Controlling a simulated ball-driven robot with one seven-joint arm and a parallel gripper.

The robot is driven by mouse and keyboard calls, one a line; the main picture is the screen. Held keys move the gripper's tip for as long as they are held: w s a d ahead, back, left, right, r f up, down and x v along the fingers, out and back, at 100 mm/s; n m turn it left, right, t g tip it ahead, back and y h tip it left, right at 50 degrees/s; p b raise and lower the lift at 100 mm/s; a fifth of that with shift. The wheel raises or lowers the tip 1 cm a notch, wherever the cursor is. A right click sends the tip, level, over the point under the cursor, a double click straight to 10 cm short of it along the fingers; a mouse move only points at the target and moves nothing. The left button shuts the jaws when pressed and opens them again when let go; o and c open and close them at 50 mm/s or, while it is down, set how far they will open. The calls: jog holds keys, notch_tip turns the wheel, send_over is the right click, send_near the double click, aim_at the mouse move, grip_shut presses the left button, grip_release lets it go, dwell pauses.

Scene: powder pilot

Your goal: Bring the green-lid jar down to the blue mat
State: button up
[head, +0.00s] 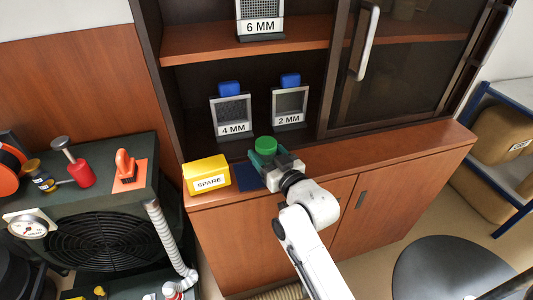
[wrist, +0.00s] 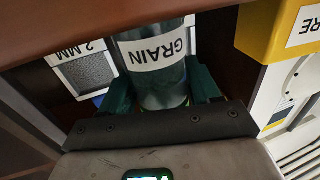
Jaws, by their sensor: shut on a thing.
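The green-lid jar (head: 265,145) is at the front of the wooden cabinet's ledge. In the wrist view the clear jar (wrist: 158,72) shows a white GRAIN label, and its lid is out of sight. My gripper (head: 270,163) is shut on the jar, with one dark green finger on each side in the wrist view (wrist: 162,92). The blue mat (head: 246,178) lies on the ledge just left of my gripper, partly hidden by it. I cannot tell whether the jar's base touches anything.
A yellow SPARE box (head: 206,175) stands left of the mat, close by. Behind the jar stand the 4 MM sieve (head: 232,117) and the 2 MM sieve (head: 290,107). A shelf (head: 190,48) with a 6 MM sieve is above. The ledge to the right (head: 400,145) is clear.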

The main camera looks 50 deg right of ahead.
jog(key=o, duration=1.2)
jog(key=shift+f, duration=0.1)
jog(key=shift+r, duration=0.25)
jog(key=v, duration=1.2)
jog(key=s+a+f+n+g+y, duration=0.2)
jog(key=a+f+g+y, duration=0.4)
jog(key=f, duration=0.6)
jog(key=s+a+f+g, duration=0.1)
jog(key=s+f+g, duration=0.1)
jog(key=s+g, duration=0.1)
jog(key=s+a+f+n+g, duration=0.1)
jog(key=s+a+f+g, duration=0.1)
jog(key=s, duration=0.3)
jog(key=s+a+f+g, duration=0.2)
jog(key=s+f+g, duration=0.1)
jog(key=s+g, duration=0.2)
